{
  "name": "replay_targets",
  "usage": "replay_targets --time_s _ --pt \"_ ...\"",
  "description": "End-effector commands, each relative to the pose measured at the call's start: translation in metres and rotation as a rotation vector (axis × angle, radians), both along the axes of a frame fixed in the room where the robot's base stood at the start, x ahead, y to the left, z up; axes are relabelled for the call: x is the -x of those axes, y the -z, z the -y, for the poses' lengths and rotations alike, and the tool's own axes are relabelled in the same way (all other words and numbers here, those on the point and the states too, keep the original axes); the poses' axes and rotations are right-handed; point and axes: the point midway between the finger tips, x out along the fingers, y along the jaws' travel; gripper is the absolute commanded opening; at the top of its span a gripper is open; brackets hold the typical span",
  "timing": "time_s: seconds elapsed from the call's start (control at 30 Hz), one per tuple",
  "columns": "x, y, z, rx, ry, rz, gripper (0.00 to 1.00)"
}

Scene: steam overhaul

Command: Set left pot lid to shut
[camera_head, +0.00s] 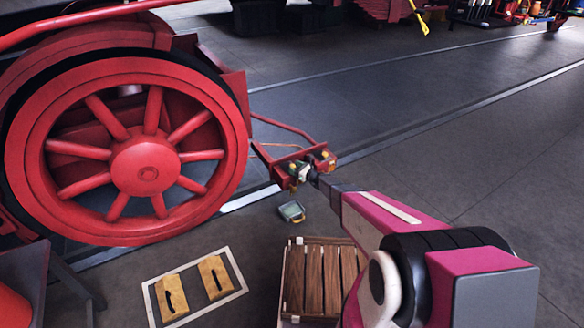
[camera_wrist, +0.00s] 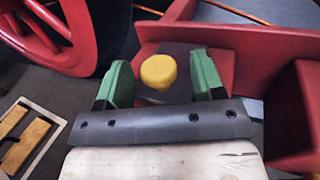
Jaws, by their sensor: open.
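A round yellow lid or knob (camera_wrist: 158,66) shows in the wrist view, over a dark surface beside red metalwork. My gripper (camera_wrist: 160,82) is open, its two green fingertips on either side of the yellow piece with a gap to each. I cannot tell whether this is the left pot's lid or how far it is shut. In the head view my gripper (camera_head: 304,173) is at the small red bracket (camera_head: 281,174) to the right of the wheel. Another yellow piece (camera_head: 325,154) shows at the bracket's right. The pot bodies are mostly hidden.
A large red spoked wheel (camera_head: 148,166) stands left of the bracket. Below are a small greenish tray (camera_head: 292,211), a slatted wooden crate (camera_head: 318,278) and two yellow wooden blocks (camera_head: 213,278) in a white floor outline. The floor to the right is clear.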

Motion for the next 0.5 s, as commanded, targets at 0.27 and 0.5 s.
replay_targets --time_s 0.27,0.5 --pt "0.031 0.0 0.046 0.0 0.003 -0.001 0.62" --pt "0.044 0.0 0.068 -0.001 0.002 -0.001 0.62"
